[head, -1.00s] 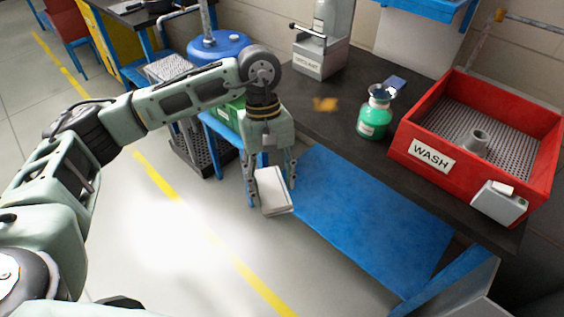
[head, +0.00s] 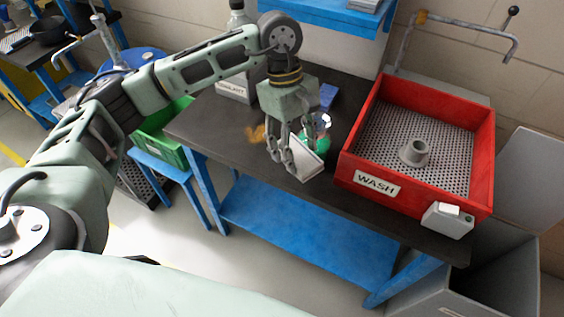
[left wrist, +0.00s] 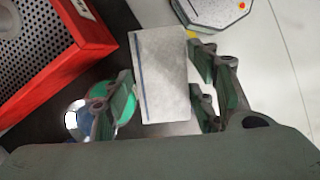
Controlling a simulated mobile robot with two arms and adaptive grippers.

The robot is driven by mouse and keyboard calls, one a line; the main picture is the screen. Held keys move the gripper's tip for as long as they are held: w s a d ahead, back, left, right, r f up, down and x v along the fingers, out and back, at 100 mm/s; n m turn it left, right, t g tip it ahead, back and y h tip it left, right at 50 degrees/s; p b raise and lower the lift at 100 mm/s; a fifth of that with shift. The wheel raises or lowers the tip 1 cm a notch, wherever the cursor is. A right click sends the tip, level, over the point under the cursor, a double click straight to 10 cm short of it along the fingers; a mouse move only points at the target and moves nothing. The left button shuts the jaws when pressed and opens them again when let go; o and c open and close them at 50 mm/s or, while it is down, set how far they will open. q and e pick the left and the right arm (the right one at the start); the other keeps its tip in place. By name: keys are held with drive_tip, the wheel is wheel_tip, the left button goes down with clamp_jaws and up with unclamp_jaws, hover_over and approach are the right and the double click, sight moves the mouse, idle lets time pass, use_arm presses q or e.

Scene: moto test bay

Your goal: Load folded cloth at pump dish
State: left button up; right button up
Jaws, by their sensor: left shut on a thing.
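My left gripper (head: 284,160) is shut on the folded cloth (head: 309,162), a flat white pad held tilted above the front part of the dark bench. The left wrist view shows the cloth (left wrist: 162,80), with a blue stripe along one side, between the fingers of my left gripper (left wrist: 163,92). The pump dish (head: 323,142), green with a shiny metal top, stands on the bench just behind the cloth, partly hidden by it and the gripper. In the left wrist view the pump dish (left wrist: 123,108) is left of the cloth, partly behind a finger. My right gripper is not in view.
The red WASH basin (head: 364,162) stands close to the right of the gripper. An orange stain or rag (head: 255,134) lies on the bench (head: 208,120) to the left. A dispenser (head: 234,88) and a small blue item (head: 328,95) are behind. A green bin (head: 165,148) is further left.

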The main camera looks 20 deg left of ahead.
use_arm(q)
drive_tip(key=shift+w+r+n+t+p, duration=0.65)
drive_tip(key=shift+w+r+n+p, duration=0.5)
drive_tip(key=shift+w+n, duration=0.95)
drive_tip(key=shift+w+r+n+t+p, duration=0.75)
drive_tip(key=shift+w+r+n, duration=0.65)
drive_tip(key=shift+n, duration=1.15)
drive_tip(key=shift+w+r+n+t+p, duration=0.5)
drive_tip(key=shift+w+r+n+p, duration=0.65)
drive_tip(key=shift+w+n, duration=1)
drive_tip(key=f, duration=0.2)
drive_tip(key=b, duration=0.1)
drive_tip(key=shift+s+f+y, duration=0.25)
drive_tip(key=shift+f+y, duration=0.05)
drive_tip(key=shift+f, duration=0.1)
drive_tip(key=shift+f+b, duration=0.3)
drive_tip(key=shift+f, duration=0.45)
